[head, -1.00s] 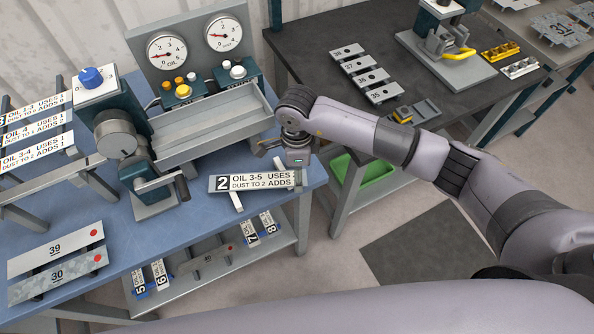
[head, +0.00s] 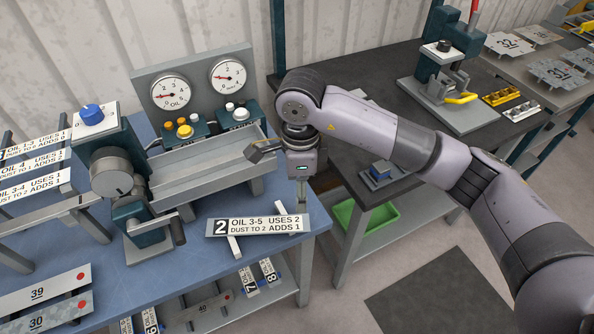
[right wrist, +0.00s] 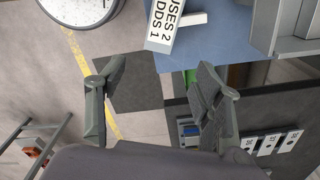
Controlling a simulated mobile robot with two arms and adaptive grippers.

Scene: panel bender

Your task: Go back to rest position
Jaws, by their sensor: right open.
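My right gripper (head: 290,165) hangs above the right edge of the blue bench (head: 215,263), behind the sign plate in the head view. Its fingers are spread and empty in the right wrist view (right wrist: 160,85). The sign plate (head: 258,226), marked 2 and "OIL 3-5 USES 2", rests on a small white stand at the bench's front right. Part of it also shows in the right wrist view (right wrist: 166,22), apart from the fingers. My left gripper is not in view.
The bender with its crank (head: 150,228), trough (head: 208,165) and gauges (head: 171,92) stands left of my right arm. A dark table (head: 400,62) with a press (head: 445,85) stands behind the arm. A green bin (head: 368,215) sits below. Floor at the front right is clear.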

